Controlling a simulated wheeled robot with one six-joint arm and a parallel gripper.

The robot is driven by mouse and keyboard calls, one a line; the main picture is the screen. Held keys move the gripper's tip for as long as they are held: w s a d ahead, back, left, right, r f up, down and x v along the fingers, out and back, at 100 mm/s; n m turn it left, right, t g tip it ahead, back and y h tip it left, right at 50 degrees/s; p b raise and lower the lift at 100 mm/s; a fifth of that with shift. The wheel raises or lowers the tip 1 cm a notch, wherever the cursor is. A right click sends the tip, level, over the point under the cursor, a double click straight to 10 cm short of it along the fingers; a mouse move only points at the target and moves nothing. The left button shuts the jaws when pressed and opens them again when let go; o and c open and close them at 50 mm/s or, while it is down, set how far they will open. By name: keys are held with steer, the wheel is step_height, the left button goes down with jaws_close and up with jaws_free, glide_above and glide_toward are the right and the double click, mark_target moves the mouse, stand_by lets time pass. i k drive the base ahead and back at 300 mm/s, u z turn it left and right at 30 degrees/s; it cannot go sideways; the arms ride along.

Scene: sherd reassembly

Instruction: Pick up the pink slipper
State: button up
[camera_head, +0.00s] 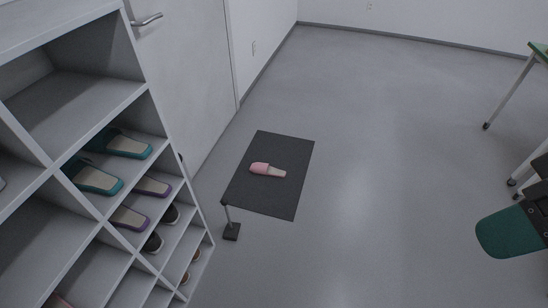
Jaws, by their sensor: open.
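The pink slipper (260,168) lies on a dark grey mat (270,199) on the floor, near the middle of the view. Its pink closed toe points left and its pale insole shows to the right. It appears to lie sole down and nothing covers it. Only one pink slipper is seen on the mat. My gripper is not in this view.
A white shoe shelf (99,203) with teal slippers (96,180), purple slippers and dark shoes stands at left, beside a door (190,80). A thin post on a black base (231,232) stands by the mat's near-left corner. A green seat (505,232) is at right. Open floor lies between.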

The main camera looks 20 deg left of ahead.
mark_target(258, 168)
steer(key=i, duration=3.65)
steer(key=u, duration=3.6)
